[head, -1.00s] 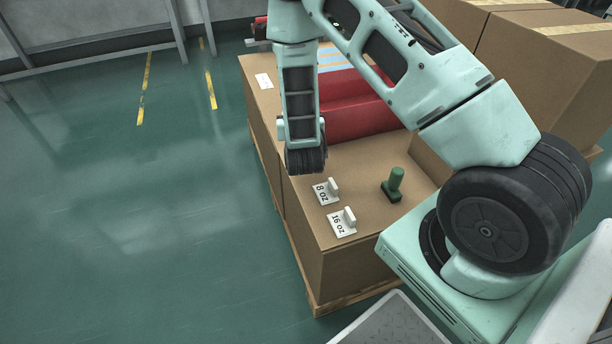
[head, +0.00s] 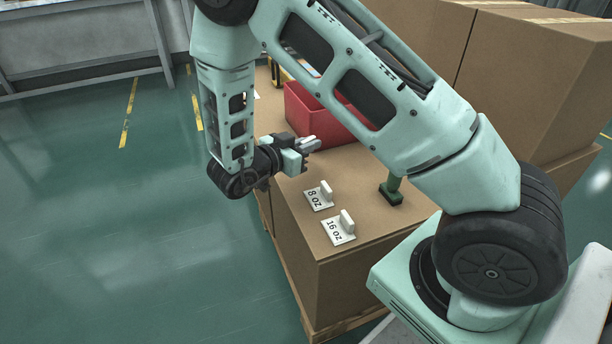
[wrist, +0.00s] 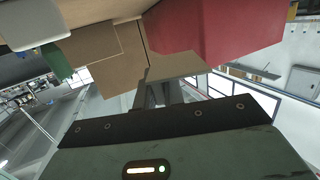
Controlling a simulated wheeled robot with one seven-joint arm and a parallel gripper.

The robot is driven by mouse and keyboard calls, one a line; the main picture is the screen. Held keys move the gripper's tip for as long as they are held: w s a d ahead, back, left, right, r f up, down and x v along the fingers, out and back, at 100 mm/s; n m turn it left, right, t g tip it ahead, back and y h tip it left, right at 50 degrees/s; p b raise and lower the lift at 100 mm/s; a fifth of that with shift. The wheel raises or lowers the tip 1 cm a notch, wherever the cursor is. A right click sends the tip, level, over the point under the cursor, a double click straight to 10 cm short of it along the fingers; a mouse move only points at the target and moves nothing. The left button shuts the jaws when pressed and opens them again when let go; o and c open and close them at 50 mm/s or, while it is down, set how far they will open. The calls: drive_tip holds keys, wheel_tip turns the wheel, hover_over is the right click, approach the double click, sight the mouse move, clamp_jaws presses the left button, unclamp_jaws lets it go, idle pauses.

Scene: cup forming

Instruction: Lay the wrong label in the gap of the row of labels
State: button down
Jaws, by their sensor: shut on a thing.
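My gripper (head: 303,150) is shut on a small pale piece (head: 310,143), which looks like a label's grip; no print on it shows. It is held above the box top, pointing right, clear of the labels. The 8 oz label (head: 313,200) and the 16 oz label (head: 335,233) lie on the cardboard box top (head: 365,222) near its left edge, each with an upright white grip. Part of a white card (head: 257,95) shows farther back, mostly behind my arm. In the wrist view my fingers (wrist: 160,95) show only in part, and the held piece is unclear.
A red bin (head: 305,115) stands behind my gripper. A green-handled stamp (head: 391,192) stands right of the labels, partly behind my arm. Tall cardboard boxes (head: 530,80) rise at the right. Bare box top lies between the bin and the 8 oz label.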

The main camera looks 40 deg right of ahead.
sight(308, 177)
wheel_tip(308, 177, down, 8)
drive_tip(key=b, duration=0.3)
drive_tip(key=shift+r, duration=0.1)
drive_tip(key=c, duration=1.5)
unclamp_jaws()
